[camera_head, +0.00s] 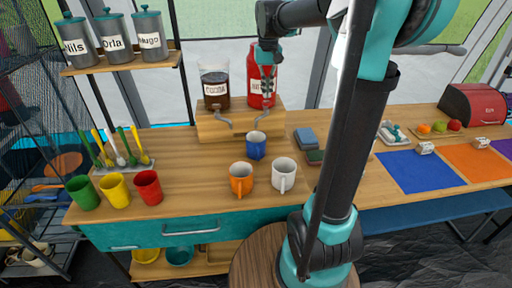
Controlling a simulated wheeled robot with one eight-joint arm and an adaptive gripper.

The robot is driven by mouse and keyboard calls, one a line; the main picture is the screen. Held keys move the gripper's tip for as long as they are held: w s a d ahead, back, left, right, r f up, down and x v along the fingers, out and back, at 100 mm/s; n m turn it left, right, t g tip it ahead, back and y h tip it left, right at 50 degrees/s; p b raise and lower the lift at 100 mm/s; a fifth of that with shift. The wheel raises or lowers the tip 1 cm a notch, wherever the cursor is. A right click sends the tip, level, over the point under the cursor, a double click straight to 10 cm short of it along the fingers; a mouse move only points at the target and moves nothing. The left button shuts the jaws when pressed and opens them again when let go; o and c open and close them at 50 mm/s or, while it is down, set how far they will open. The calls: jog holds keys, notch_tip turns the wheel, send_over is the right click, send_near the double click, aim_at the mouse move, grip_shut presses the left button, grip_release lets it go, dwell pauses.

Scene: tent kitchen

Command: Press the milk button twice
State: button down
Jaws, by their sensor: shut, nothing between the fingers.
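A red dispenser (272,88) stands on a wooden block (217,127) at the back of the counter. Its white label is partly hidden by my gripper and I cannot read it fully. My gripper (267,92) is shut and empty, pointing down in front of this dispenser. I cannot make out a milk button; contact with the dispenser cannot be told. To its left stands a dispenser with dark contents labelled COCOA (215,88). A blue mug (256,146) stands upright below the red dispenser's spout (257,118).
An orange mug (241,179) and a white mug (283,174) stand in front. Green, yellow and red cups (148,187) stand at the left. Dark boxes (306,137) lie right of the block. A shelf with canisters (116,39) hangs upper left.

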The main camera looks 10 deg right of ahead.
jog(key=shift+r, duration=3)
